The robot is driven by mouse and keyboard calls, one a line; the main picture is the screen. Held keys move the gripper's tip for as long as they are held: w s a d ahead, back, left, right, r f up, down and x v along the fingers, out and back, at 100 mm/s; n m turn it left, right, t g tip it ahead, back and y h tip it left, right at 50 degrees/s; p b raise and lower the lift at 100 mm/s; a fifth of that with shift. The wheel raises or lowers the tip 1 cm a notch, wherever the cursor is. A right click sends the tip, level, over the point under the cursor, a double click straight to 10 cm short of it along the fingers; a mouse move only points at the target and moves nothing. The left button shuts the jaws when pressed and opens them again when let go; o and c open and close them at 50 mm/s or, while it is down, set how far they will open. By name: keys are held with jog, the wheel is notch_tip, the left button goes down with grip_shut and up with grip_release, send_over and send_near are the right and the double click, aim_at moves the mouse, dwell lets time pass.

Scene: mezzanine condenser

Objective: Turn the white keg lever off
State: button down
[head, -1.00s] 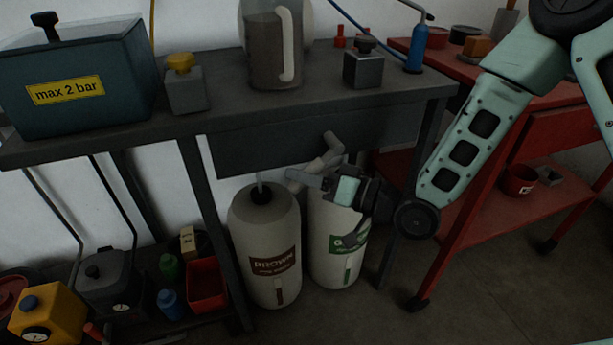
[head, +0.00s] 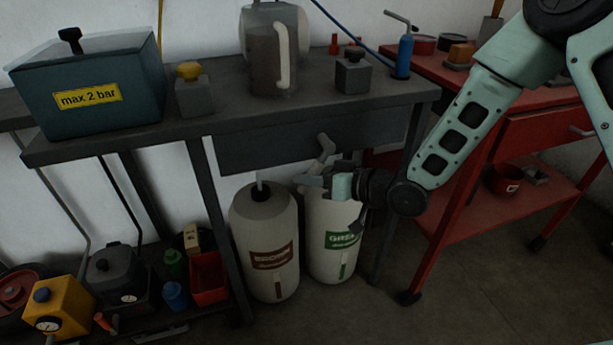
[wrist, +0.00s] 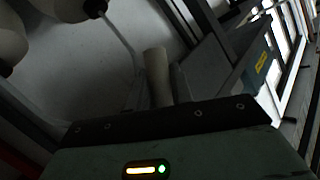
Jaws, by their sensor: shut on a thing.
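In the wrist view a pale round bar (wrist: 157,76), which looks like the lever, stands up at the jaws. The keg labelled BROWN (head: 266,235) stands at left. The keg labelled GREEN (head: 327,258) stands at right, its top partly hidden by my gripper.
The dark bench (head: 225,100) carries a teal tank (head: 95,115), a jug (head: 270,60) and small valve blocks. A red cart (head: 480,220) stands close on the right. Floor-level shelf items, including a red bin (head: 209,278), are at lower left.

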jog(key=shift+w+d+f+n+h+p, duration=0.2)
jog(key=shift+d+n+h+p, duration=0.1)
jog(key=shift+d+n+h, duration=0.35)
jog(key=shift+w+d+f+n+h+p, duration=0.2)
jog(key=shift+d+n+h+p, duration=0.2)
jog(key=shift+d+h, duration=0.4)
jog(key=shift+w+d+f+n+h+p, duration=0.1)
jog(key=shift+w+d+n+h+p, duration=0.15)
jog(key=shift+d+n+h, duration=0.45)
jog(key=shift+a, duration=0.15)
jog(key=c, duration=1.2)
grip_release()
jog(key=shift+c, duration=0.2)
jog(key=shift+s, duration=0.1)
